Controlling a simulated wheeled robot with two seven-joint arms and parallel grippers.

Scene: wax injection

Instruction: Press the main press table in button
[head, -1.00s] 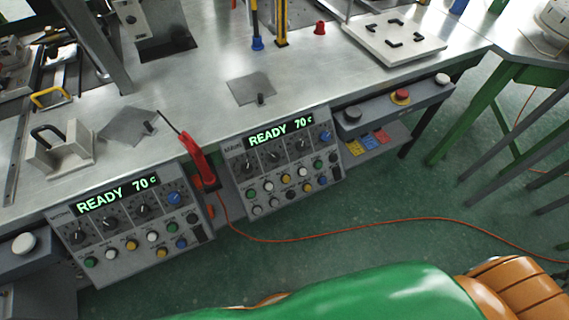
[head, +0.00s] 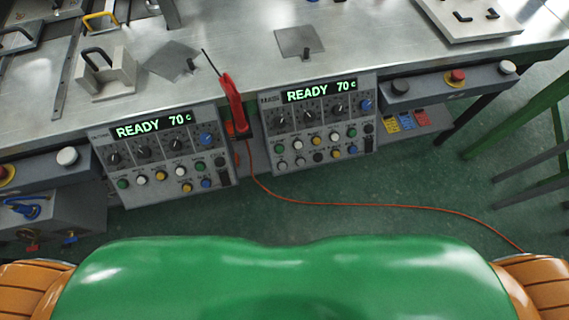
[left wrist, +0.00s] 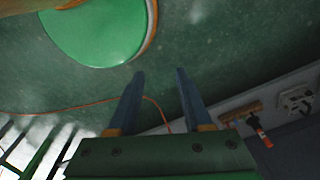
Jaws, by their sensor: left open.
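Two grey control panels hang on the table's front edge in the head view. The left panel (head: 160,158) and the right panel (head: 312,122) both show "READY 70 c" in green. Each has dark knobs and rows of coloured round buttons; small lettering beside the buttons is too small to read, so I cannot tell which is the table in button. My left gripper (left wrist: 160,72) shows in the left wrist view, open and empty, with its two dark fingers apart over the green floor. Neither gripper shows in the head view.
A red tool (head: 233,104) stands between the panels, its orange cable (head: 370,204) running across the floor. A button box with a red button (head: 457,76) is at right; a white button (head: 67,156) is at left. A white plate (head: 465,32) lies on the table.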

